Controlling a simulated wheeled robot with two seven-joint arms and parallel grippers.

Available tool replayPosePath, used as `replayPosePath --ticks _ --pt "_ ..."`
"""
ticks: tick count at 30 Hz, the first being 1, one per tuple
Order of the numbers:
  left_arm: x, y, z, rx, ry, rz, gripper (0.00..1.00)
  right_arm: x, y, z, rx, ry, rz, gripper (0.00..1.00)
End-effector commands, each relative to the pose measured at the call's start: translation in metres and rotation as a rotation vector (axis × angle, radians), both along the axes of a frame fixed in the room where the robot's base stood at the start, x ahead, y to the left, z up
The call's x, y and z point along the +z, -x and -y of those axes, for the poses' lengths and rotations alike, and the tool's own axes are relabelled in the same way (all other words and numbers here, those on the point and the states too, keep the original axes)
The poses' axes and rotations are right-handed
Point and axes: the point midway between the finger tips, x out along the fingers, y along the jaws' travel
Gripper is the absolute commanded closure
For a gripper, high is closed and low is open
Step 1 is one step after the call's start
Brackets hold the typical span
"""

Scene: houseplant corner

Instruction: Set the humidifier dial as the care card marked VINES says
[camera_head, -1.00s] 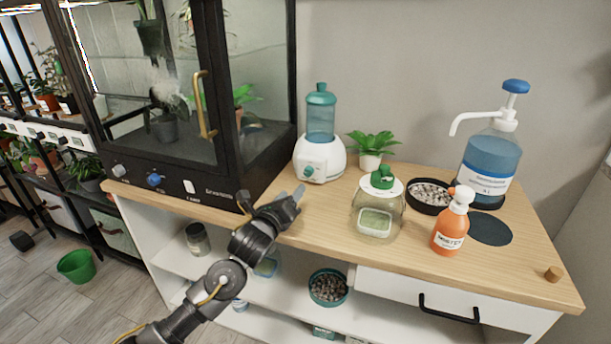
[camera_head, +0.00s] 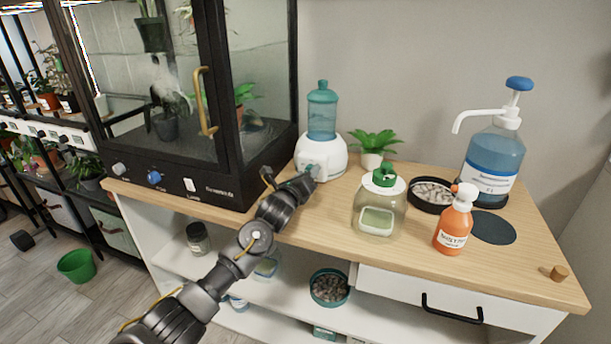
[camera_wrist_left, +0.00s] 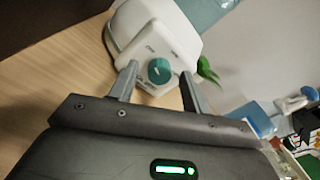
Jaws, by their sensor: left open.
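The humidifier (camera_head: 331,158) has a white base and a teal tank, and stands on the wooden counter beside the glass cabinet. Its teal dial (camera_wrist_left: 159,71) shows on the white front in the left wrist view, with small marks around it too blurred to read. My left gripper (camera_head: 308,176) is open in front of the humidifier. In the left wrist view its two fingers (camera_wrist_left: 156,80) are on either side of the dial; I cannot tell whether they touch it. In the head view the gripper mostly hides the dial. No care card marked VINES can be made out. My right gripper is not in view.
A glass jar with a green lid (camera_head: 379,207), an orange bottle (camera_head: 455,222) and a blue pump bottle (camera_head: 492,160) stand to the right. A small plant (camera_head: 373,148) is just right of the humidifier. The black cabinet (camera_head: 228,185) is close on the left.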

Motion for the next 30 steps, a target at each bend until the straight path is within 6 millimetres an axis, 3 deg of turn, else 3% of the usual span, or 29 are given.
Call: replayPosePath --ticks 1,12,20,30 --pt "0.0 0.0 0.0 0.0 0.0 0.0 0.52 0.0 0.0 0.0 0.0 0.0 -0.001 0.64" --pt "0.0 0.0 0.0 0.001 0.0 -0.001 0.97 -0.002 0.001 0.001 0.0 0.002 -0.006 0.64" --pt "0.001 0.0 -0.001 0.002 -0.041 0.013 0.97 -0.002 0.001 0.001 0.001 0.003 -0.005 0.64" --pt "0.002 0.0 -0.002 0.001 -0.252 0.082 0.97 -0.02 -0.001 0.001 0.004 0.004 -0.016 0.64"
